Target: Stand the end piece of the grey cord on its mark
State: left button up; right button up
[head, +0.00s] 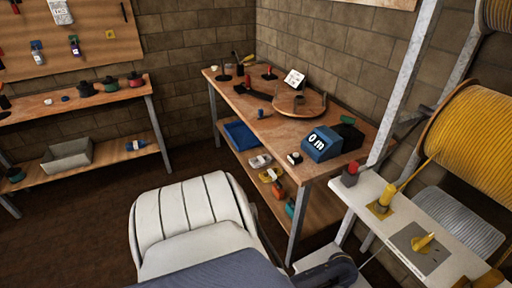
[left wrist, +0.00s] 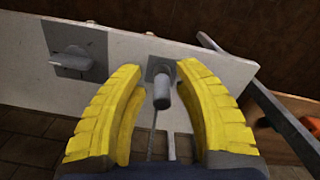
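In the left wrist view, the grey end piece (left wrist: 161,92) is a short grey cylinder. It appears to stand on a small grey square mark (left wrist: 153,66) near the edge of a pale shelf (left wrist: 125,52). A thin cord (left wrist: 153,135) runs from it toward the picture's bottom. My left gripper (left wrist: 158,80) has its yellow fingers apart on both sides of the piece, with gaps visible. In the head view a dark part of my left arm (head: 342,268) shows at the bottom; its fingertips are hidden. My right gripper is not in view.
A grey plate with a grey fitting (left wrist: 72,60) is beside the mark. In the head view, an upper white shelf (head: 372,212) carries a red piece (head: 350,174) and a yellow piece (head: 386,195). Yellow (head: 470,135) and grey (head: 455,222) spools stand behind; a workbench (head: 255,110) is left.

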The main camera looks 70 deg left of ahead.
pick_arm(q)
jog(key=s+d+f+m, duration=0.1)
jog(key=s+f+m, duration=0.1)
jog(key=s+f, duration=1)
jog(key=s+f+m, duration=0.3)
jog(key=s+f, duration=0.3)
jog(key=s, duration=0.7)
jog(key=s+f+m+t, duration=0.1)
jog(key=s+f+m, duration=0.2)
jog(key=s, duration=1)
notch_tip(320, 180, down, 3)
jog(key=shift+s+d+r+t, duration=0.1)
jog(key=shift+s+d+t, duration=0.2)
jog(key=shift+s+d, duration=0.1)
jog(key=shift+w, duration=0.1)
